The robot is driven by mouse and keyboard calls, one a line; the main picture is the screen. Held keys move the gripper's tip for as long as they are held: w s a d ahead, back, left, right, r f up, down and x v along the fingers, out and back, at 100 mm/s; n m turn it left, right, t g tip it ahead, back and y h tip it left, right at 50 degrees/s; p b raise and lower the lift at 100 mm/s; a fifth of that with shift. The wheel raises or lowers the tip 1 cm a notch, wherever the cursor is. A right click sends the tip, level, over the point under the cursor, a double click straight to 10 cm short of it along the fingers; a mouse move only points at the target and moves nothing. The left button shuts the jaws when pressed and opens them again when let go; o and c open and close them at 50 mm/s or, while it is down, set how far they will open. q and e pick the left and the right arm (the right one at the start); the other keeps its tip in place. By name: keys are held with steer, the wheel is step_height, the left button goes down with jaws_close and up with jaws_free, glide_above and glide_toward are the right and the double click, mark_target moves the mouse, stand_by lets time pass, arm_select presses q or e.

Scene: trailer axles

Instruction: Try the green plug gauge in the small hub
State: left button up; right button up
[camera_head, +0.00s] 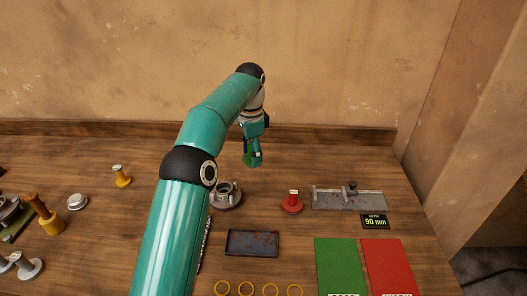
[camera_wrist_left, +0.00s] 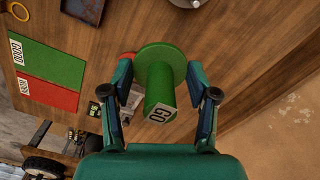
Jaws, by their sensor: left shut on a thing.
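The green plug gauge (camera_wrist_left: 158,82) has a round flange and a tag reading GO. My left gripper (camera_wrist_left: 161,72) is shut on it, with a finger on each side. In the head view my left gripper (camera_head: 255,160) is above the back of the bench, and only a sliver of the green gauge (camera_head: 247,158) shows beside it. A grey hub (camera_head: 225,194) with upright studs sits on the bench, in front of and left of the gripper; my arm is close to its left side. I cannot confirm its size. My right gripper is not in view.
A red gauge (camera_head: 292,204) stands right of the hub. A grey fixture (camera_head: 348,200), a "90 mm" display (camera_head: 375,222), a dark tray (camera_head: 252,243), green (camera_head: 340,265) and red (camera_head: 390,265) mats and several yellow rings (camera_head: 246,289) lie around. The wall (camera_head: 330,70) is behind.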

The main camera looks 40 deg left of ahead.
arm_select(q)
steer(key=s+a+f+p, duration=0.1)
steer(key=s+a+f, duration=0.3)
steer(key=a, duration=0.4)
steer(key=shift+s+a+f+p, duration=0.3)
steer(key=shift+s+a+f, duration=0.1)
steer(key=shift+f, duration=0.15)
steer(key=shift+w+f+b, duration=0.1)
steer(key=shift+f+b, duration=1.35)
steer(key=shift+f, duration=1.2)
steer(key=shift+d+f+b, duration=0.15)
steer(key=shift+f+b, duration=0.55)
steer(key=shift+f, duration=0.65)
stand_by(0.3)
steer(key=shift+r, duration=0.15)
